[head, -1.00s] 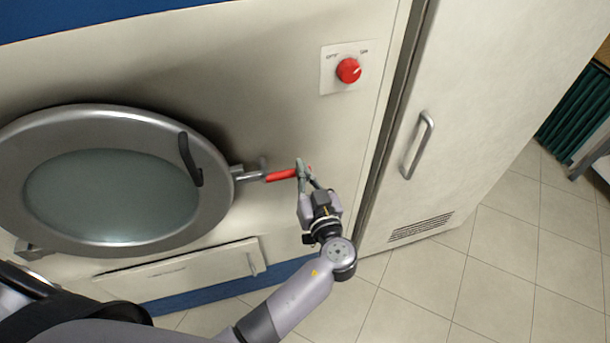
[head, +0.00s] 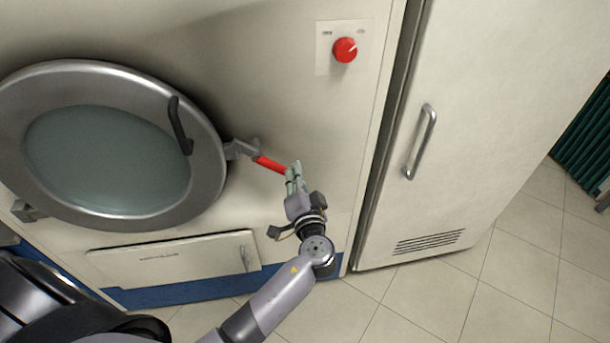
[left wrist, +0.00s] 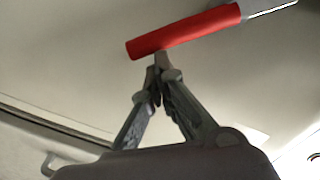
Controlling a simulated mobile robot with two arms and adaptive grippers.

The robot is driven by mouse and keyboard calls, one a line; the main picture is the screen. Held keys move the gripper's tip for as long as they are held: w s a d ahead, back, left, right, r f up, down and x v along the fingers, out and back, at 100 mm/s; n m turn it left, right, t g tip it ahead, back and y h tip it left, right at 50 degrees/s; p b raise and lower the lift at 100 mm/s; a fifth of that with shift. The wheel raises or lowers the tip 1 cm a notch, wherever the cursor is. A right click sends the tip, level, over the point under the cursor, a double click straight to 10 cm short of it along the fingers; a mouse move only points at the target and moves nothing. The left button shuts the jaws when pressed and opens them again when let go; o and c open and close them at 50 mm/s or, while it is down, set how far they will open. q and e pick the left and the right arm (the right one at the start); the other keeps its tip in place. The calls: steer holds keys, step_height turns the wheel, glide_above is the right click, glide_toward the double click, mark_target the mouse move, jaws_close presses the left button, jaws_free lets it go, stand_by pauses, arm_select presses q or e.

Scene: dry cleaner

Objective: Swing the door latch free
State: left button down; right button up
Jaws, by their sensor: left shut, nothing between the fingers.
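The door latch is a grey metal arm with a red handle (head: 270,165), mounted at the right edge of the round machine door (head: 211,120). In the head view it slopes down to the right. My left gripper (head: 292,172) is at the handle's free right end, below and beside it. In the left wrist view the red handle (left wrist: 185,30) crosses the top, and the closed fingertips (left wrist: 160,68) meet just under it, touching or nearly touching; I cannot tell which. The fingers are shut and hold nothing. My right gripper is not in view.
The door has a dark curved handle (head: 179,126). A red knob (head: 344,49) sits on the panel above the latch. A drawer-like flap (head: 170,262) is below the door. A tall cabinet with a metal handle (head: 421,142) stands on the right, beside open tiled floor (head: 500,280).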

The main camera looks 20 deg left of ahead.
arm_select(q)
steer(key=s+a+f+m+b, duration=0.2)
steer(key=a+f+m, duration=0.2)
steer(key=m, duration=0.4)
steer(key=shift+s+f, duration=0.25)
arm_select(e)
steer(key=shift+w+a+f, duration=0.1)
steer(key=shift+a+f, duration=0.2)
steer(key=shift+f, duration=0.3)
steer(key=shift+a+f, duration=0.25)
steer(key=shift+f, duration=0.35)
arm_select(q)
steer(key=shift+a, duration=0.15)
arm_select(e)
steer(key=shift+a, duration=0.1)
